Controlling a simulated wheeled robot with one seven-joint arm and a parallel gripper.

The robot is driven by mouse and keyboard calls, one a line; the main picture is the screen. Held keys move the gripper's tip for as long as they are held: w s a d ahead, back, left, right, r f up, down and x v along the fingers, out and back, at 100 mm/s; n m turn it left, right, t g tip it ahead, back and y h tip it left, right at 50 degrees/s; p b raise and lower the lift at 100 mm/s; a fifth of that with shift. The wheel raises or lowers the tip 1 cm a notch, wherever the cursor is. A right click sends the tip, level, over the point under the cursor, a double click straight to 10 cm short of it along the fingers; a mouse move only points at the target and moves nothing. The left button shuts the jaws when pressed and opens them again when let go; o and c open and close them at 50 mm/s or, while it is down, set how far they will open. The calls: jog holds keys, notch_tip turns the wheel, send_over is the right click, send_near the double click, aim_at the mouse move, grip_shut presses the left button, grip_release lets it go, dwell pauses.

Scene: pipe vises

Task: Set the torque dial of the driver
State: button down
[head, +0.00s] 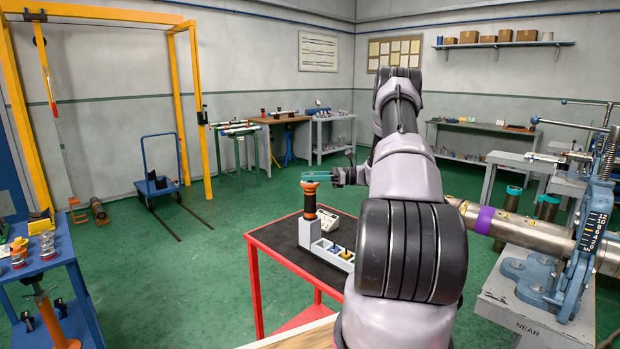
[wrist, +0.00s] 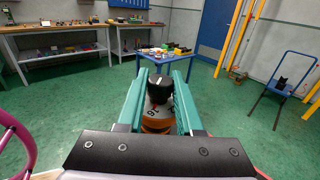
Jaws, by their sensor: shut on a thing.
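The driver (head: 310,202) stands upright in a grey holder (head: 306,236) on a red cart with a black top (head: 275,236). It has a dark body with orange bands. My gripper (head: 316,176) reaches over its top end from the right, with teal fingers. In the wrist view my gripper (wrist: 160,78) has one finger on each side of the driver's numbered dial (wrist: 157,108) and is shut on it. A black knob-like part and an orange band show there too. Only part of the numbering is readable, and the fingers hide the dial's sides.
A tray of small coloured parts (head: 334,251) joins the holder, and a white device (head: 327,218) sits behind it. A large pipe (head: 530,235) in a blue vise (head: 575,270) stands at the right. A blue table (head: 60,255) with parts is at the left. Green floor lies open between.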

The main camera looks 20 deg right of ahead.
jog(key=c, duration=0.5)
grip_release()
jog(key=shift+c, duration=0.2)
jog(key=v, duration=1)
jog(key=shift+d, duration=0.4)
